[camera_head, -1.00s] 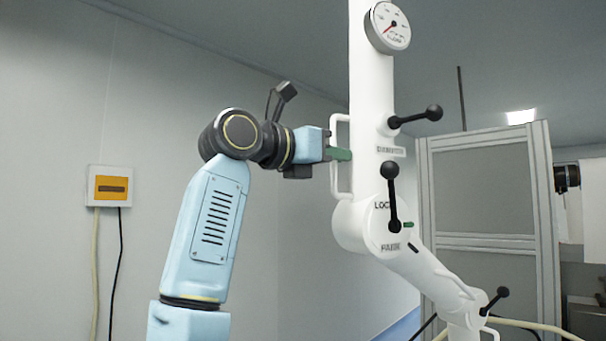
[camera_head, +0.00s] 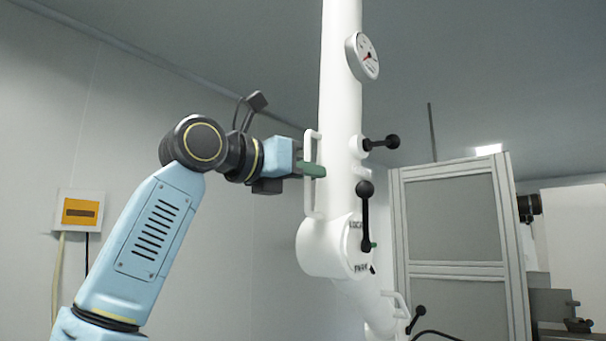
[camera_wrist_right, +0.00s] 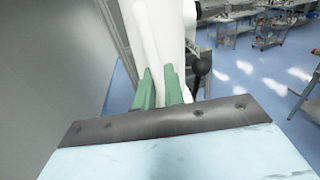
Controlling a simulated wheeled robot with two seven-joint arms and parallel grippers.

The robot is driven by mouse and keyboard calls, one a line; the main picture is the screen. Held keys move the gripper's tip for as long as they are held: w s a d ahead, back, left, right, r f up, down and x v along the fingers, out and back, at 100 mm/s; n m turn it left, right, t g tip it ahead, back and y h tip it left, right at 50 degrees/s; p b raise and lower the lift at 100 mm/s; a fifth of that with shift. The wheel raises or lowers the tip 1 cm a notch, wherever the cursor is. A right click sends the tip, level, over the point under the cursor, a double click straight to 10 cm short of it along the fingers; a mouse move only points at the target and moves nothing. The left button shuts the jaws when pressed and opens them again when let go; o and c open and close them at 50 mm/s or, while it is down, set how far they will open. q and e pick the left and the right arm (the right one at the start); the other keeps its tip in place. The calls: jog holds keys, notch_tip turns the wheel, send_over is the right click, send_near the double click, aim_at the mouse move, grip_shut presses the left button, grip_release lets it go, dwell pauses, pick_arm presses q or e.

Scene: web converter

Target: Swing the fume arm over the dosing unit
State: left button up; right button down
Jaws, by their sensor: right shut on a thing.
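The white fume arm (camera_head: 341,110) stands in the middle of the head view, with a round gauge, black-knobbed levers and a joint (camera_head: 325,248) marked PARK. A white bar handle (camera_head: 309,190) sits on its left side. My right gripper (camera_head: 313,169) comes from the left and its green fingers are shut on this handle. In the right wrist view the fingers (camera_wrist_right: 160,90) lie either side of the white handle bar (camera_wrist_right: 143,40), with the fume arm's tube close beyond. My left gripper is out of view. I cannot make out the dosing unit.
A grey framed panel enclosure (camera_head: 455,230) stands to the right behind the fume arm. A yellow and white box (camera_head: 79,211) with cables hangs on the left wall. The right wrist view shows open blue floor (camera_wrist_right: 250,70) and benches farther off.

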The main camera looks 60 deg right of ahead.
jog(key=c, duration=1.9)
grip_release()
jog(key=shift+s+f, duration=0.1)
jog(key=shift+s, duration=0.1)
jog(key=shift+o, duration=1.4)
jog(key=shift+s, duration=0.1)
jog(key=shift+s+a, duration=0.1)
jog(key=shift+s, duration=0.05)
jog(key=shift+w, duration=0.25)
jog(key=b+v, duration=0.1)
jog(key=v, duration=1.2)
